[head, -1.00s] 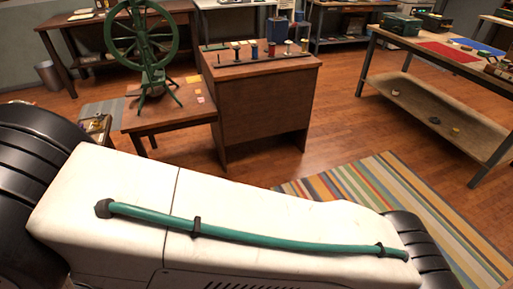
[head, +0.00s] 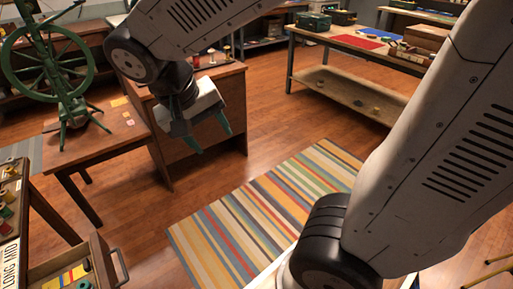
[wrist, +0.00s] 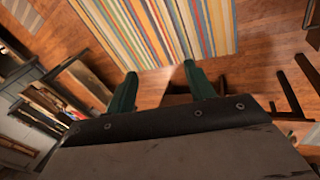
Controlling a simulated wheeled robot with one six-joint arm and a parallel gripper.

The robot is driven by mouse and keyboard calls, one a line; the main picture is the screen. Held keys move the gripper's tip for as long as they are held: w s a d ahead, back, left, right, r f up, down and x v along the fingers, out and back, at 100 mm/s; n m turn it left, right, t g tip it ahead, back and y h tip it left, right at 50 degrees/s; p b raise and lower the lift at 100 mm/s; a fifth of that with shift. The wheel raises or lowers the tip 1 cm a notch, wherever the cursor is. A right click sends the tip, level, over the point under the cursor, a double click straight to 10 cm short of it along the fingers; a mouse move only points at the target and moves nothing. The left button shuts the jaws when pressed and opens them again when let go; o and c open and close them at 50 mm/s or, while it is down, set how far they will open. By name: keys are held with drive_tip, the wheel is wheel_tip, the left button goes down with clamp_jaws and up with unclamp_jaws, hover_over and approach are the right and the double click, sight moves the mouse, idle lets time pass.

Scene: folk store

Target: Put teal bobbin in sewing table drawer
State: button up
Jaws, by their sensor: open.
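My gripper (head: 211,140) hangs in the air in front of the brown wooden cabinet (head: 232,100), with its two teal fingers apart and nothing between them. The fingers (wrist: 159,70) also show open and empty in the wrist view, above the floor. An open wooden drawer (head: 103,262) with a metal handle juts from a table at the lower left of the head view. A small teal-green round thing (head: 82,284) shows at the drawer's bottom edge, cut by the frame. I cannot tell whether it is the teal bobbin. Small spools (head: 6,212) sit on the table beside the drawer.
A green spinning wheel (head: 62,70) stands on a low wooden table (head: 100,137) at the left. A striped rug (head: 250,215) lies on open floor. A workbench (head: 350,48) with boxes stands at the back right. My arm hides part of the cabinet top.

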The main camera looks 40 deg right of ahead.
drive_tip(key=s+d+n+y, duration=0.1)
drive_tip(key=s+y, duration=0.1)
drive_tip(key=s, duration=0.4)
drive_tip(key=s+d+r+n+t+y, duration=0.1)
drive_tip(key=s+d+n+y, duration=0.1)
drive_tip(key=s, duration=0.3)
drive_tip(key=shift+s+d+r, duration=0.15)
drive_tip(key=shift+s+r, duration=0.1)
drive_tip(key=shift+s, duration=0.15)
